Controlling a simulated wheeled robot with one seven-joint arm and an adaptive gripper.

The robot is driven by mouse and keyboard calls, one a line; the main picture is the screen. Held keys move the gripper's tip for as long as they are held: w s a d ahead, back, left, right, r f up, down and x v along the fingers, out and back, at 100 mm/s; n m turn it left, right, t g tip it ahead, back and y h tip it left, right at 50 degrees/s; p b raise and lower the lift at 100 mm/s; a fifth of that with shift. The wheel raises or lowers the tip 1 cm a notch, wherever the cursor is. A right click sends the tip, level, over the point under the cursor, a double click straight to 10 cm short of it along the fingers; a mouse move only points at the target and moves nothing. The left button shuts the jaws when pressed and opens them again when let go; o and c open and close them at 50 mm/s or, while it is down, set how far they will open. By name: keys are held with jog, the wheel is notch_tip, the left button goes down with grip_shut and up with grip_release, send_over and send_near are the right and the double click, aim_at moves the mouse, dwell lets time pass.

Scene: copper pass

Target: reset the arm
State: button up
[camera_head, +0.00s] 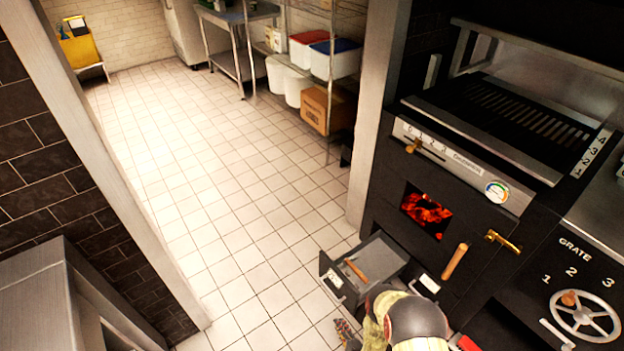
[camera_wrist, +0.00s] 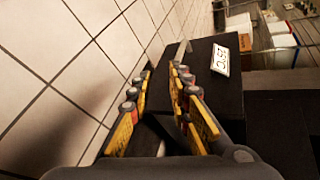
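My gripper (camera_head: 347,329) is at the bottom of the head view, low in front of the black oven and just below the pulled-out drawer (camera_head: 384,257). In the wrist view its two yellow, black and red fingers (camera_wrist: 162,88) stand apart with a gap between them. I see nothing held in it. A dark panel with a white label (camera_wrist: 220,60) is just beyond and beside the right finger; I cannot tell whether they touch. My arm hides part of the oven's lower front.
The oven (camera_head: 470,215) has a lit window (camera_head: 427,210), a wooden handle (camera_head: 454,262) and brass fittings. A grate wheel (camera_head: 585,316) is at right. A brown stick-like piece (camera_head: 356,270) shows at the drawer. Tiled floor (camera_head: 230,200) is clear to the left; a shelf with bins (camera_head: 325,55) stands behind.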

jog(key=s+d+f+n+g+h, duration=0.1)
jog(key=s+d+f+n+g, duration=0.15)
jog(key=s+n+g, duration=0.2)
jog(key=s+d+f+n+g+h, duration=0.1)
jog(key=s+f+n+g, duration=0.25)
jog(key=s, duration=0.25)
jog(key=w+d+r+n+g+h+p, duration=0.1)
jog(key=w+d+r+n+g, duration=0.2)
jog(key=r, duration=1.7)
jog(key=d+r+n+g+h+p, duration=0.1)
jog(key=d+r+n+g, duration=0.2)
jog(key=r, duration=1.8)
jog(key=s+r+n+t+p, duration=0.1)
jog(key=s+r, duration=0.3)
jog(key=r, duration=1.3)
jog(key=s+a+r+n+t+p, duration=0.1)
jog(key=s+r+t, duration=0.3)
jog(key=r, duration=1.3)
jog(key=s+a+r+n+t+p, duration=0.1)
jog(key=s+r, duration=0.4)
jog(key=r, duration=1.2)
jog(key=shift+s+r+t+p, duration=0.4)
jog(key=shift+t+p, duration=0.3)
jog(key=shift+p, duration=0.35)
